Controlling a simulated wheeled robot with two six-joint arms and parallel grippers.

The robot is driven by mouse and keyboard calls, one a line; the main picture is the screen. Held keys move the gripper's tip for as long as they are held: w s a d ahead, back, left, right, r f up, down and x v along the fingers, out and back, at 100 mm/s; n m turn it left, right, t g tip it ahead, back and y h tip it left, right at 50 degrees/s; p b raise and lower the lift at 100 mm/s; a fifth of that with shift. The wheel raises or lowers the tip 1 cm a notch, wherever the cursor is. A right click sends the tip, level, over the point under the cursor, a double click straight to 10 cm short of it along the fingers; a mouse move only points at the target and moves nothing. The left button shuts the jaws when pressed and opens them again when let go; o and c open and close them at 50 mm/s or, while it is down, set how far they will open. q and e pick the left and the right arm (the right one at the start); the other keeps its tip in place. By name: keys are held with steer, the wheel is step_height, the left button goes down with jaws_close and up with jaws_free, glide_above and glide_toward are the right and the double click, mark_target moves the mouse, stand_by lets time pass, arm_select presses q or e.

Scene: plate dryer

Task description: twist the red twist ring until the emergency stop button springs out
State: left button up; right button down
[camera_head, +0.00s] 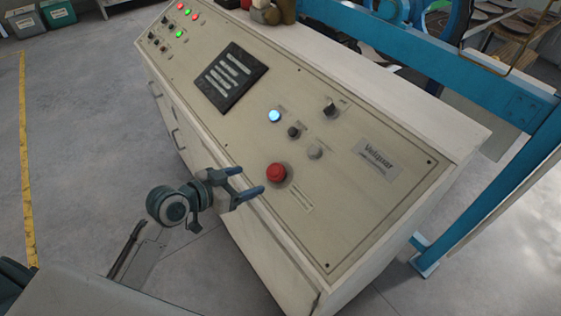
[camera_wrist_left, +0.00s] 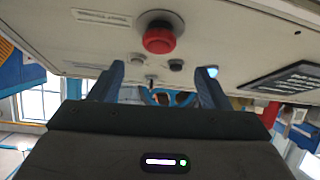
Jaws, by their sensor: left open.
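The red emergency stop button (camera_head: 277,173) sits on the sloped front panel of the beige control cabinet (camera_head: 350,215). Its red twist ring cannot be told apart from the button cap. My left gripper (camera_head: 247,182) is open and empty, a little to the left of the button and apart from it. In the left wrist view the red button (camera_wrist_left: 159,38) shows above the gap between the two blue fingers of my left gripper (camera_wrist_left: 158,85), with nothing between them. My right gripper is not in view.
A lit blue button (camera_head: 274,116), a black knob (camera_head: 294,132) and a grey knob (camera_head: 315,152) sit close to the red button. A rotary switch (camera_head: 330,109) is farther up. A blue frame (camera_head: 430,55) stands behind the cabinet. Open floor (camera_head: 80,130) lies left.

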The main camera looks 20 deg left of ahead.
mark_target(273, 172)
arm_select(q)
steer(key=p+x, duration=0.3)
steer(key=x, duration=0.6)
steer(key=shift+w+d, duration=0.3)
steer(key=shift+w, duration=0.05)
steer(key=shift+w+d+f, duration=0.15)
steer(key=shift+w+f, duration=0.1)
steer(key=shift+c, duration=0.2)
